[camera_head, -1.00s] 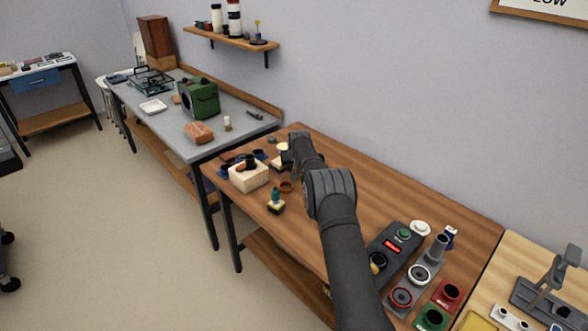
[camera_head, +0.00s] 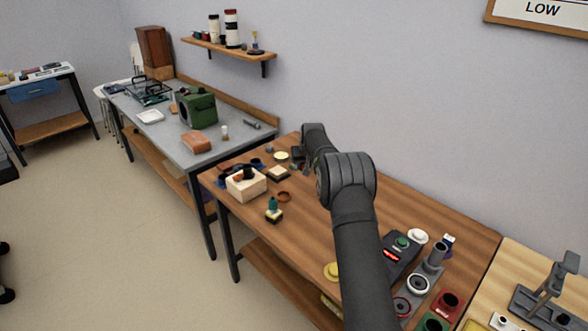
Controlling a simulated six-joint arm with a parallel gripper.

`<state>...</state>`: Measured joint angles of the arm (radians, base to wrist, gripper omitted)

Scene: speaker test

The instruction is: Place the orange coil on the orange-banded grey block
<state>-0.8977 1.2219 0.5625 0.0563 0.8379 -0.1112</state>
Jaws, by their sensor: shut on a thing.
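My gripper (camera_head: 309,168) is over the far left part of the brown table, pointing down. It is small, dark and partly hidden by my own wrist. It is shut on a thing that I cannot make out. A small orange-brown ring (camera_head: 283,197) lies on the table, left of and nearer than the gripper; I cannot tell if it is the orange coil. I cannot pick out the orange-banded grey block for certain.
A pale wooden box (camera_head: 246,184), a small block with a teal top (camera_head: 273,211) and a dark block with a cream top (camera_head: 278,174) stand at the table's left. A black box with a red display (camera_head: 394,254) stands right of my arm. The back middle of the table is clear.

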